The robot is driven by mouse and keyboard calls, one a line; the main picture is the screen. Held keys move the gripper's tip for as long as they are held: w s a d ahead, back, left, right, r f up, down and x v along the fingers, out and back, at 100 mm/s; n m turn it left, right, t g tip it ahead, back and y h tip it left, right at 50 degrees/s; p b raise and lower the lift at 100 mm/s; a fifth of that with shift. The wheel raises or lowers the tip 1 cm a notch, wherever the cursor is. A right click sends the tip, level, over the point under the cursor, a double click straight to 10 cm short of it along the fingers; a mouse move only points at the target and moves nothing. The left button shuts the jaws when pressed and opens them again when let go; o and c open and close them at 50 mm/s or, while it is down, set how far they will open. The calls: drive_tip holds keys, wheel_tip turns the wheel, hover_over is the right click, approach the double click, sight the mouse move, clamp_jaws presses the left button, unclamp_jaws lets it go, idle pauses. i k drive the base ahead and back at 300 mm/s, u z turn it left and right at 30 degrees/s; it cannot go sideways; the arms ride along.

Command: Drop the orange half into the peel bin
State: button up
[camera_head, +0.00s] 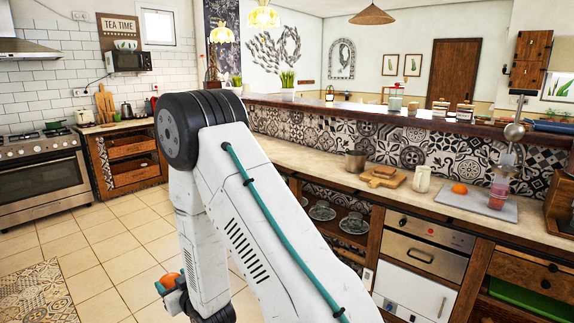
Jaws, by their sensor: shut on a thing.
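My gripper (172,290) is low at the left of the view, partly hidden behind my own white arm. It is shut on the orange half (170,280), a small orange shape showing at its tip, held out over the tiled floor in front of the counter. Another orange piece (459,188) lies on the grey board (478,206) on the counter at the right, apart from my gripper. I cannot make out the peel bin for certain. My arm covers much of the middle and lower view.
The long counter (325,150) runs along the right, with a metal pot (355,160), a wooden board (382,178), a white jug (422,179) and a juicer (513,133). Open shelves (345,222) below hold glassware. The stove (42,175) stands left. Tiled floor (100,240) is clear.

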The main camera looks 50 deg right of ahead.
sight(353, 170)
drive_tip(key=u, duration=0.35)
drive_tip(key=k, duration=1)
drive_tip(key=z, duration=1.8)
drive_tip(key=i, duration=1)
drive_tip(key=u, duration=0.05)
drive_tip(key=k, duration=0.5)
drive_tip(key=u, duration=1.4)
drive_tip(key=i, duration=1.25)
drive_tip(key=z, duration=0.1)
